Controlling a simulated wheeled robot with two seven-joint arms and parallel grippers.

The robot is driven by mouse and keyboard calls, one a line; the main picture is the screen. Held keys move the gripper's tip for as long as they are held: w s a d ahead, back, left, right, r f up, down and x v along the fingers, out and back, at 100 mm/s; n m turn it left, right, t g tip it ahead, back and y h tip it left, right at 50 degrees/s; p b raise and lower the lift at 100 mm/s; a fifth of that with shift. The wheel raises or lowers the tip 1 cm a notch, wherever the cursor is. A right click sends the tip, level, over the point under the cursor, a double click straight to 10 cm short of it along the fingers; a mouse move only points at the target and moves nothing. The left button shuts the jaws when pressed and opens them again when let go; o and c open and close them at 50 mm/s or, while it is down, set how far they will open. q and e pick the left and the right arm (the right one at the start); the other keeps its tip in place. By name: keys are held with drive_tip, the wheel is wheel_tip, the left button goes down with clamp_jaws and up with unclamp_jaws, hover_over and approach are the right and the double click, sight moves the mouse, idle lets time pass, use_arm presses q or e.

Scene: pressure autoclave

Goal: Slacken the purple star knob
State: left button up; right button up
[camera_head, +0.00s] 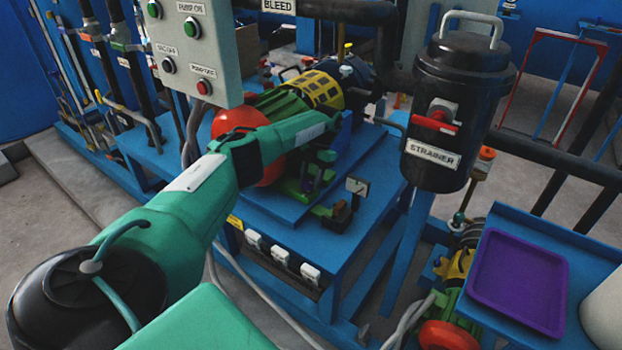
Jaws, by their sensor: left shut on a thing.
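My left arm reaches in from the lower left over the blue pump skid. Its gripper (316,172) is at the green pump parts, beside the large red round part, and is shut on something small. A small dark purple patch at the fingers fits the purple star knob (311,180), mostly hidden by the gripper. I cannot make out the knob's lobes or how far it is turned. My right gripper is not in view.
A grey control box (195,50) with buttons hangs above my left forearm. A black strainer (455,100) with a red-handled valve stands to the right. A small upright tag (357,187) is right of the gripper. A purple tray (518,280) lies on a blue shelf.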

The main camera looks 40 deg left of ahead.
use_arm(q)
drive_tip(key=shift+n, duration=0.4)
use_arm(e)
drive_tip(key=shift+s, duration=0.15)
use_arm(q)
drive_tip(key=o, duration=1)
drive_tip(key=shift+c, duration=0.2)
drive_tip(key=shift+w+r, duration=0.1)
drive_tip(key=shift+r, duration=0.05)
drive_tip(key=b+v, duration=0.5)
drive_tip(key=v, duration=0.6)
drive_tip(key=shift+a+r, duration=0.2)
drive_tip(key=shift+r, duration=0.2)
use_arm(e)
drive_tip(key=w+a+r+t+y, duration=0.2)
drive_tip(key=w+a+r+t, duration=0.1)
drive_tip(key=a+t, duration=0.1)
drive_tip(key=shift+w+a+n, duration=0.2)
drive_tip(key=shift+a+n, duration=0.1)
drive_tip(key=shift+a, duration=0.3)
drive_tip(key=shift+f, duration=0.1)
